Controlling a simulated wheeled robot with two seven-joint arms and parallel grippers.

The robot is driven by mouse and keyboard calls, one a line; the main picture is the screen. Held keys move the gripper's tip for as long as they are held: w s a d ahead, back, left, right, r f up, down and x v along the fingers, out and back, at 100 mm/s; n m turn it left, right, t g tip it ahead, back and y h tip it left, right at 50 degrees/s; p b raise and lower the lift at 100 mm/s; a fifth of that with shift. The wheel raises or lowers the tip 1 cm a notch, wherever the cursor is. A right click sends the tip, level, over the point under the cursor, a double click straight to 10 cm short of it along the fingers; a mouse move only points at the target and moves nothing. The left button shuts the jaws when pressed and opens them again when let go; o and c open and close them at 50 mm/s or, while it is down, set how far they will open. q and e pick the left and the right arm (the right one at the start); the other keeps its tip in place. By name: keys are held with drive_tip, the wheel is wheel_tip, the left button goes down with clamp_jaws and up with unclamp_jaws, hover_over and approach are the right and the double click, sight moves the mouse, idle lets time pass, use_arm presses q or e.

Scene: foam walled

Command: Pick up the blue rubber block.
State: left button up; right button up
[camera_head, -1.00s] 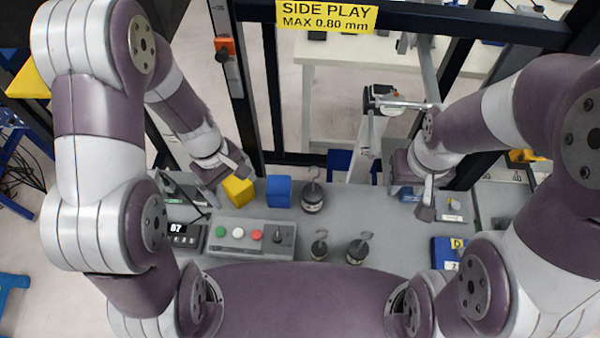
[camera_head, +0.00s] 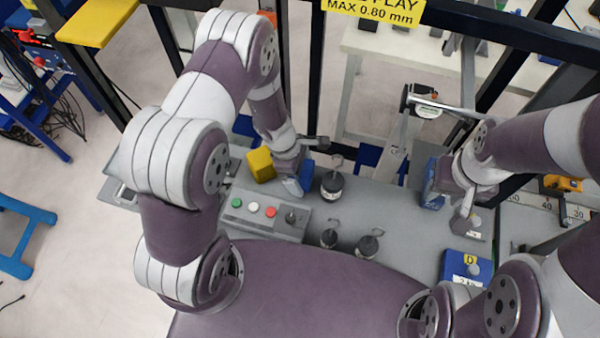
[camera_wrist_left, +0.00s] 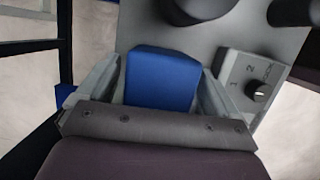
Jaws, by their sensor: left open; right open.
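The blue rubber block (camera_wrist_left: 160,78) lies between the two fingers of my left gripper in the left wrist view, with a grey finger on each side. In the head view, my left gripper (camera_head: 297,178) is down over the block, just right of the yellow block (camera_head: 260,165). There the gripper hides most of the blue block (camera_head: 307,175). The left gripper is open around it; whether the fingers touch it cannot be told. My right gripper (camera_head: 464,212) is open and empty, at the right side of the bench.
A dark hooked weight (camera_head: 332,186) stands close to the right of my left gripper. Two smaller hooked weights (camera_head: 367,246) stand nearer me. A button box (camera_head: 264,212) sits in front of the blocks. A blue box marked D (camera_head: 465,268) is at the right.

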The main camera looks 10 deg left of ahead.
use_arm(q)
drive_tip(key=shift+d+f, duration=0.2)
drive_tip(key=shift+f, duration=0.35)
drive_tip(key=shift+w+d, duration=0.1)
drive_tip(key=shift+d, duration=0.05)
drive_tip(key=c, duration=1.2)
drive_tip(key=shift+c, duration=0.2)
drive_tip(key=shift+r, duration=0.1)
